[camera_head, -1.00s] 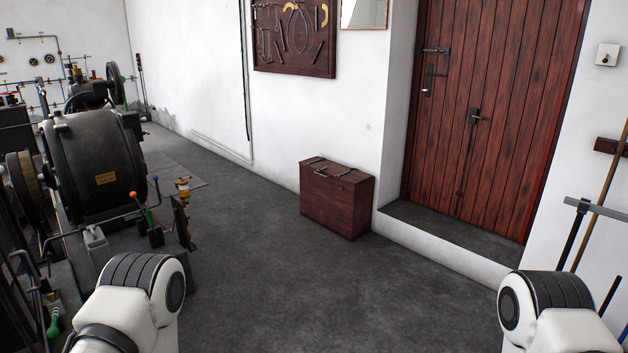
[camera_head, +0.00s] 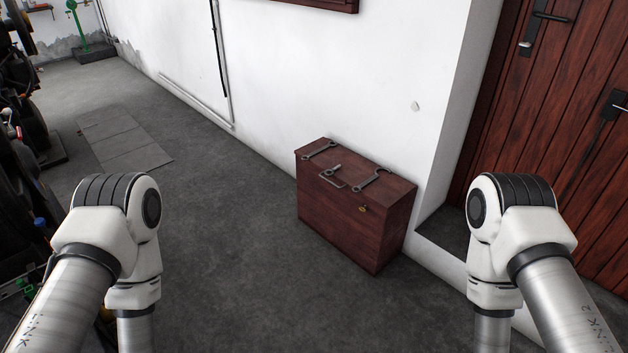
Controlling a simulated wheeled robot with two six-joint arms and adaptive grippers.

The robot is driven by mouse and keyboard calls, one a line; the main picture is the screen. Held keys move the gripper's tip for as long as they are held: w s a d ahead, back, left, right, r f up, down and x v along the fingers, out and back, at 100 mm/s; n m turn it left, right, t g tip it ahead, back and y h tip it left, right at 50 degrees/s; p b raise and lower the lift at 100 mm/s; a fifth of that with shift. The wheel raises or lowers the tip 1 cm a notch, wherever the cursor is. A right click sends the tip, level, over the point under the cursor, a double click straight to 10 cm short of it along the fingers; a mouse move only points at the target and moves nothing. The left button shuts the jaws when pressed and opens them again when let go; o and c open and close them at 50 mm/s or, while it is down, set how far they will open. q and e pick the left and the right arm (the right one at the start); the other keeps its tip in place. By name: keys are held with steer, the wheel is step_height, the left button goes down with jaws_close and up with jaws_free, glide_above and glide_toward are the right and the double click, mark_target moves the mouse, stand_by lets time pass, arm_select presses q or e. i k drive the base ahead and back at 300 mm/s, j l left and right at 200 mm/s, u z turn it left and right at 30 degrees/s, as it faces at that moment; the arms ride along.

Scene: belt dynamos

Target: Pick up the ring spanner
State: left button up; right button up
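A dark reddish-brown wooden box (camera_head: 345,220) stands on the floor against the white wall, with metal tools lying on its lid. One grey spanner (camera_head: 319,150) lies near the lid's left end. Another grey spanner (camera_head: 371,180) lies across the right part. A shorter metal piece (camera_head: 331,169) lies between them, close to the box's handle (camera_head: 331,183). They are too small to tell for certain which is the ring spanner. Both my arms show left and right of the box, but neither gripper is in view.
A red-brown plank door (camera_head: 560,130) stands in a recess with a raised sill to the right of the box. Dark machinery (camera_head: 22,150) lines the left edge. The grey floor in front of and left of the box is clear.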

mark_target(328, 145)
steer(key=i, duration=0.95)
steer(key=i+j, duration=0.15)
steer(key=i, duration=0.75)
steer(key=i+j+u, duration=0.15)
steer(key=i, duration=0.8)
steer(key=i+l, duration=0.15)
steer(key=i, duration=0.5)
